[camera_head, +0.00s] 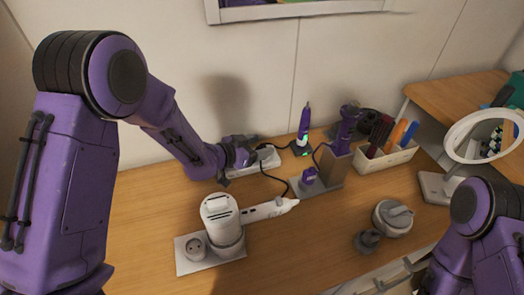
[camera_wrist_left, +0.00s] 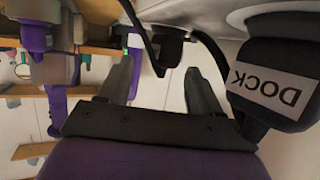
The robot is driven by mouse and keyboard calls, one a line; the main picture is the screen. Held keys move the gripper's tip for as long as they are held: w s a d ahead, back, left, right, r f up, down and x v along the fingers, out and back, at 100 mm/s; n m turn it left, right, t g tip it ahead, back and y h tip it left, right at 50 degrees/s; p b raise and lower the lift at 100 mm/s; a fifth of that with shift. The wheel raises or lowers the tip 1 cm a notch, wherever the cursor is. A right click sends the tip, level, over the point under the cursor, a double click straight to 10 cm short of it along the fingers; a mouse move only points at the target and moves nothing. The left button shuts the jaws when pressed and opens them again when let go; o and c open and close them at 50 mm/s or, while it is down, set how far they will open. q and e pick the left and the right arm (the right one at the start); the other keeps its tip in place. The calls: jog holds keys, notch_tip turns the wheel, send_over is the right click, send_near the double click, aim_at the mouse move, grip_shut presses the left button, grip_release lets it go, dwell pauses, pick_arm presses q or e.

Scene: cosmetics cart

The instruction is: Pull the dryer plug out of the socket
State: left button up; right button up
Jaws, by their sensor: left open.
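My left gripper (camera_head: 250,150) is at the white power strip (camera_head: 262,162) by the back wall. In the left wrist view, its two grey fingers (camera_wrist_left: 163,82) are apart and empty. A black plug (camera_wrist_left: 168,47) with a cable shows beyond and between the fingertips. I cannot tell whether they touch it, and no label on it is readable. A second black plug (camera_wrist_left: 270,75), labelled DOCK, is close beside the right finger in that view. In the head view the gripper hides much of the strip and plugs. My right arm shows at the right edge; its gripper is not visible.
A purple device (camera_head: 303,135) stands right of the strip. Black cables run toward a grey tray (camera_head: 325,185). A white appliance (camera_head: 222,225) stands in front on a grey plate with a round socket (camera_head: 195,246). An organiser (camera_head: 385,158) and ring mirror (camera_head: 490,135) are right.

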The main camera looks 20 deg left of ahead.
pick_arm(q)
jog(key=c, duration=1)
jog(key=shift+r, duration=0.1)
jog(key=shift+c, duration=0.2)
